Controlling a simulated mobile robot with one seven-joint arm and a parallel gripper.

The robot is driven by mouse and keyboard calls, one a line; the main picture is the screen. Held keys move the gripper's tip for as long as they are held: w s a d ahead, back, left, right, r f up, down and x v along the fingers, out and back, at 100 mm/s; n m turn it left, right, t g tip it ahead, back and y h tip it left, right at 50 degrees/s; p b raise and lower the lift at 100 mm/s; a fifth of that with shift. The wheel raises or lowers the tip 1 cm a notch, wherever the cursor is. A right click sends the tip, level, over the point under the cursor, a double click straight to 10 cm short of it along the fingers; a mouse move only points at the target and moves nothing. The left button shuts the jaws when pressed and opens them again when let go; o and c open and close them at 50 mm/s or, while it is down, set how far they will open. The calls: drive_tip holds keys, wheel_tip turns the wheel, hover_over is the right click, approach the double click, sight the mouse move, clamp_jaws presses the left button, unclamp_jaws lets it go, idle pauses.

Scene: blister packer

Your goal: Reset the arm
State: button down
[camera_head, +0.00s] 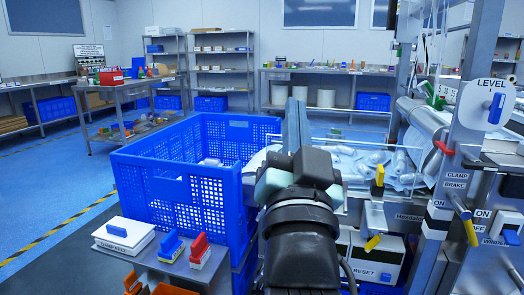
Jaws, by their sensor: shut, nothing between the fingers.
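My arm (300,225) rises from the bottom middle, with black links and pale grey-green parts near its upper end. It stands in front of the machine and beside the right side of the large blue crate (178,208). I cannot make out any gripper fingers in this view. No object shows held at the visible part of the arm.
The machine's LEVEL, CLAMP, BRAKE and RESET controls crowd the right side, with a yellow-tipped lever (374,242) close to my arm. A white box (123,235) and small coloured handles stand front left. Blue floor (50,205) is open at left.

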drive_tip(key=s+a+r+n+t+y+p, duration=0.1)
drive_tip(key=s+a+r+n+t+p, duration=0.15)
drive_tip(key=s+r, duration=0.5)
drive_tip(key=s+a+r+n+t+y+p, duration=0.1)
drive_tip(key=s+a+r+n+p, duration=0.15)
drive_tip(key=s+r, duration=0.5)
wheel_tip(320, 180, up, 37)
drive_tip(key=w+p, duration=0.1)
drive_tip(key=p, duration=3.4)
drive_tip(key=shift+d+p, duration=0.3)
drive_tip(key=shift+p, duration=0.05)
